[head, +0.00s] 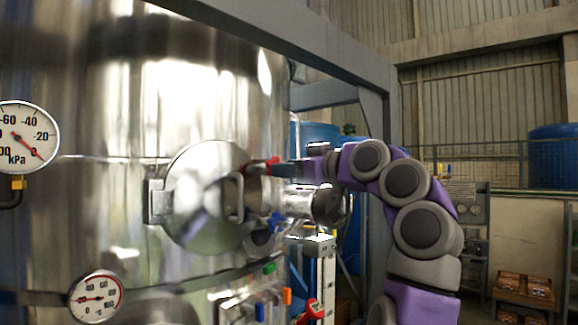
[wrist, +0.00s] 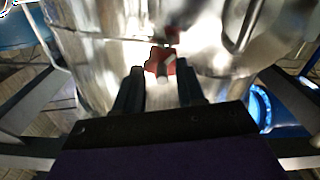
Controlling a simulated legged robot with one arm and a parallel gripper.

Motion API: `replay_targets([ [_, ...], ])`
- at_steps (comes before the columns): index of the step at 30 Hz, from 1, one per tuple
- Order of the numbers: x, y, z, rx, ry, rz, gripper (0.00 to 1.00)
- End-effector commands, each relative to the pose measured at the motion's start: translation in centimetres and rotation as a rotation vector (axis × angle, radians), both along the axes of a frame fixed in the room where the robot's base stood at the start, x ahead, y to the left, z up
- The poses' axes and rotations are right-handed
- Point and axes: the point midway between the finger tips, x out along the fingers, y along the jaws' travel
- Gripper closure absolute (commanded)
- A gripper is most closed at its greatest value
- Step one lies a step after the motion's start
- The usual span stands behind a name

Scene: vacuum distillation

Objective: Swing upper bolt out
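The upper bolt has a red knob (head: 262,167) at the upper right rim of the round steel hatch door (head: 195,215). The same red knob (wrist: 160,62) shows in the wrist view, at the ends of my fingers. My gripper (head: 282,169) reaches in from the right at the height of the knob. In the wrist view my gripper (wrist: 160,72) has its two dark fingers apart, one on each side of the knob, with slight gaps visible. The door lies against the tank. A blue knob (head: 276,220) sits lower on the door's right side.
The large shiny tank (head: 100,215) fills the left, with an upper gauge (head: 22,137) and a lower gauge (head: 96,297). A grey steel frame (head: 375,110) stands behind my arm. A stand with coloured handles (head: 318,250) is below right of the door.

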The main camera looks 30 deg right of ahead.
Motion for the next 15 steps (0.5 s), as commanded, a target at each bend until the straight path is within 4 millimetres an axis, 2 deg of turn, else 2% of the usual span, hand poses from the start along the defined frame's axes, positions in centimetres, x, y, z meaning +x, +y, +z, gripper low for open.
replay_targets([
  [10,0.34,0.08,-0.03,0.001,0.000,-0.001,0.62],
  [15,0.35,0.08,-0.03,0.001,0.000,-0.001,0.78],
])
